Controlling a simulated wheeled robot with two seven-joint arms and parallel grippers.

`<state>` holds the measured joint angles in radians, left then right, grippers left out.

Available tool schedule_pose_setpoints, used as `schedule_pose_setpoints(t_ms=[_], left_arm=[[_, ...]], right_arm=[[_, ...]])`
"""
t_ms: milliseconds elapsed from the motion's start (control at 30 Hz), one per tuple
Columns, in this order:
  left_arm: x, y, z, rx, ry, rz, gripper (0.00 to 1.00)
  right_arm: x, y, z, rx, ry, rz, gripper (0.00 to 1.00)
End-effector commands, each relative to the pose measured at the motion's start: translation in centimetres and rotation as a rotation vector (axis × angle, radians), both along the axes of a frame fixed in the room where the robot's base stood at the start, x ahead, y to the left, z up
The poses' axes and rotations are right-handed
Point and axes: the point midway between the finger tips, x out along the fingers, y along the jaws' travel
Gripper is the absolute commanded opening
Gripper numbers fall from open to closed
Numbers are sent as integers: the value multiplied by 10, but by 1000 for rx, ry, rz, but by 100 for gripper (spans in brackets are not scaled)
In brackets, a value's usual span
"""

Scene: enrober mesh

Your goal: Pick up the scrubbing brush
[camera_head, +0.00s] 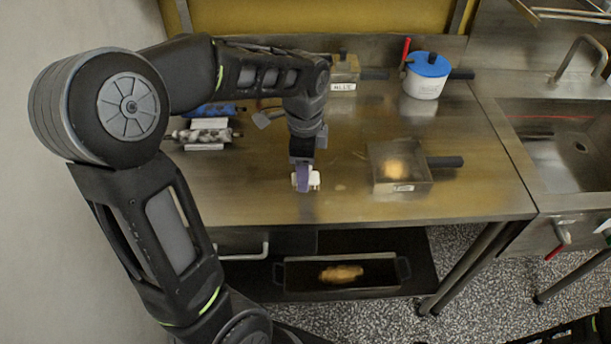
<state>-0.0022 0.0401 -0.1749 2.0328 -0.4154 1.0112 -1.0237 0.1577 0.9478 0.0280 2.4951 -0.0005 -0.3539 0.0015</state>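My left arm reaches over the steel table. Its gripper (303,166) points down near the table's front middle. A small purple and white object (301,179), which looks like the scrubbing brush, is right at the fingertips. The fingers partly hide it. I cannot tell whether they are closed on it or only around it, or whether it touches the table. Only a dark part of my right arm shows in the lower right corner; its gripper is out of view.
An open metal box (381,181) with a dark handle stands right of the gripper. A blue-lidded white pot (424,87) and a labelled metal container (345,68) stand behind. Blue (213,110) and grey (205,134) items lie left. A sink (560,160) is right; a tray (340,289) sits below.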

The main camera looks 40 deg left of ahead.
Motion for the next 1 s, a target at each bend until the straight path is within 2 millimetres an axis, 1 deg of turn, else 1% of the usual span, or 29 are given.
schedule_pose_setpoints(t_ms=[33,100,233,800,867,1000], left_arm=[[-1,-1,-7,-1,5,-1,60],[0,-1,-18,-1,4,-1,60],[0,0,-28,-1,2,-1,60],[1,-1,-28,-1,0,-1,60],[1,-1,-28,-1,0,-1,57],[1,-1,-28,-1,0,-1,45]], right_arm=[[0,0,4,-1,1,0,36],[0,0,3,-1,1,-1,36],[0,0,3,-1,1,-1,36],[-1,0,3,-1,1,-1,36],[-1,0,3,-1,1,-1,36],[0,0,3,-1,1,-1,36]])
